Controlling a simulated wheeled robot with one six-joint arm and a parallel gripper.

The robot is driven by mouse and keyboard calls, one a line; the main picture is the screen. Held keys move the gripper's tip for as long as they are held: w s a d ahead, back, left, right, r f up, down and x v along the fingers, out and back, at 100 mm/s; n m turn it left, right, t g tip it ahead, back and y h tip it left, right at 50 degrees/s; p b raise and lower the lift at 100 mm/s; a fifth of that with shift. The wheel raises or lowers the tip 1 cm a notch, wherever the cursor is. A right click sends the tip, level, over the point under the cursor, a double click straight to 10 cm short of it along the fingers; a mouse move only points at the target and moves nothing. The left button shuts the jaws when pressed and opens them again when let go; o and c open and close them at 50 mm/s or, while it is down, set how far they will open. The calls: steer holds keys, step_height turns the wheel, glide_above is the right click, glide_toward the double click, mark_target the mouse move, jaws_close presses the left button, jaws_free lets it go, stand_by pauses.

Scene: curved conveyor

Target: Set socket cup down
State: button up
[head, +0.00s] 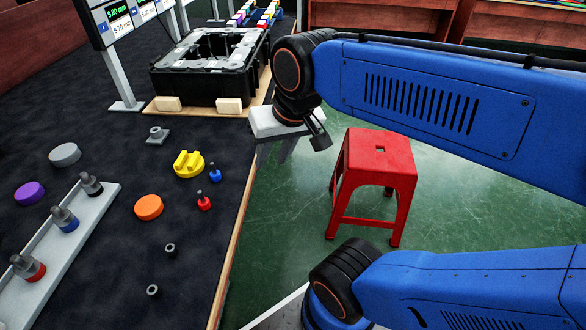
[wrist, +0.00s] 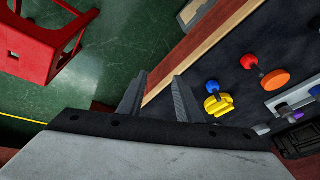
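My gripper (head: 274,158) hangs over the green floor beside the table's right edge. In the wrist view its two fingers (wrist: 158,97) are apart with nothing between them. No thing can be named the socket cup for certain. Small dark hollow rings (head: 170,249) (head: 153,291) lie on the near part of the dark table, and a grey piece with a round top (head: 157,135) sits farther back. My gripper is apart from all of these.
A yellow ridged piece (head: 188,164), blue peg (head: 215,173), red peg (head: 204,201) and orange disc (head: 148,207) are on the table. A rack (head: 75,230) holds banded cylinders. A black case (head: 209,78) stands behind; a red stool (head: 378,160) is on the floor.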

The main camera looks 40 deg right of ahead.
steer(key=s+d+f+n, duration=0.2)
steer(key=s+d+f, duration=0.1)
steer(key=shift+s+d+f+h, duration=0.1)
steer(key=shift+d+f+h, duration=0.05)
steer(key=shift+f+h, duration=0.2)
steer(key=shift+r, duration=0.1)
stand_by(0.3)
